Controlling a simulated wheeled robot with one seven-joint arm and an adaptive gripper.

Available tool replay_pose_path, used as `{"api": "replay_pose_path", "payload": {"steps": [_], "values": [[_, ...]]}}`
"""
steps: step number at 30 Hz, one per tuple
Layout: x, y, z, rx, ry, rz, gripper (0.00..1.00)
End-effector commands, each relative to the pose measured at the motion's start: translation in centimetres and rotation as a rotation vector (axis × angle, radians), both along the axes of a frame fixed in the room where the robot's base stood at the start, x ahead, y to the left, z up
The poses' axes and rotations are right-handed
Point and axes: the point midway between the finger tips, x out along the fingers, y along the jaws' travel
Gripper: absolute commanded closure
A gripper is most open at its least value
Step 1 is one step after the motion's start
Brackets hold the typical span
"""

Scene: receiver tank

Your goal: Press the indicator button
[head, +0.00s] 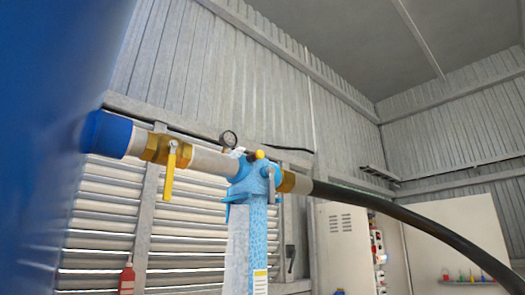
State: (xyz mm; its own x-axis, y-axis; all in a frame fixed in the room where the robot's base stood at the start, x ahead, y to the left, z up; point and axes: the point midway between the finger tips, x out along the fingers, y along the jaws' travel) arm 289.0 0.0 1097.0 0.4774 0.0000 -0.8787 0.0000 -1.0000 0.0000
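No part is marked as the indicator button, so I cannot tell which it is. A small yellow rounded knob (259,155) sits on top of the blue filter-like housing (258,215) near the middle of the head view. My gripper is not in view.
A large blue tank (50,110) fills the near left. A pale pipe (207,159) with a yellow-handled valve (168,180) runs from it to the housing. A black hose (420,222) slopes down to the right. A red extinguisher-like object (127,280) is at bottom left.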

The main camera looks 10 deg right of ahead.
Motion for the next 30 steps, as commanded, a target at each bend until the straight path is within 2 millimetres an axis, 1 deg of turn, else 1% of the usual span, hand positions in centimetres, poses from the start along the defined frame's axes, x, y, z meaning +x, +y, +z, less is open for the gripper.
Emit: {"api": "replay_pose_path", "payload": {"steps": [1, 8, 30], "values": [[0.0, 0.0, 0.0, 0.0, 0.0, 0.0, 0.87], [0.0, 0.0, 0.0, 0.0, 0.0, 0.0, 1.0], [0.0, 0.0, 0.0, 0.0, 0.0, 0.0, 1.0]]}}
